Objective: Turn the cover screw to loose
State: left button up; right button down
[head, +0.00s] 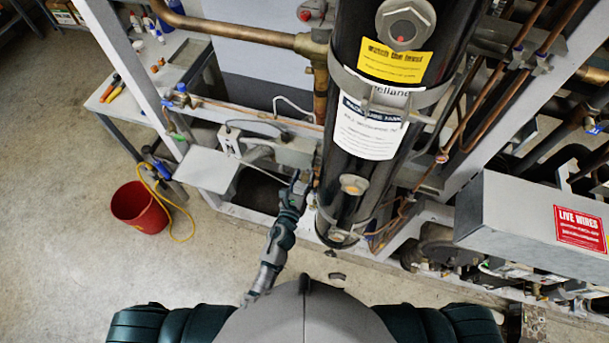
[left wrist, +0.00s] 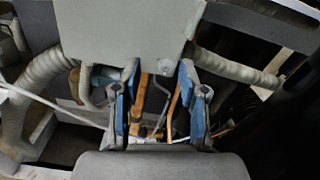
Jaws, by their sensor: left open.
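A small grey box (head: 296,152) with conduits at its sides is mounted on the rack left of the black cylinder. The box fills the top middle of the left wrist view (left wrist: 125,32). My left gripper (head: 301,183) is just below the box in the head view. In the left wrist view its two blue-padded fingers (left wrist: 156,100) stand apart, one on each side below the box's lower edge. Orange-brown strips and wires show between them, and I see nothing clearly held. My right gripper is not in view.
The large black cylinder (head: 375,115) with labels stands close to the right of my left gripper. A grey flat-topped box (head: 206,169) is to the left. A red bucket (head: 140,206) stands on the open floor at left. A metal box with a red label (head: 540,225) is at right.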

pick_arm(q)
jog(key=shift+w, duration=0.2)
jog(key=shift+d, duration=0.4)
jog(key=shift+c, duration=0.2)
jog(key=shift+d, duration=0.25)
grip_shut()
jog(key=shift+a, duration=0.35)
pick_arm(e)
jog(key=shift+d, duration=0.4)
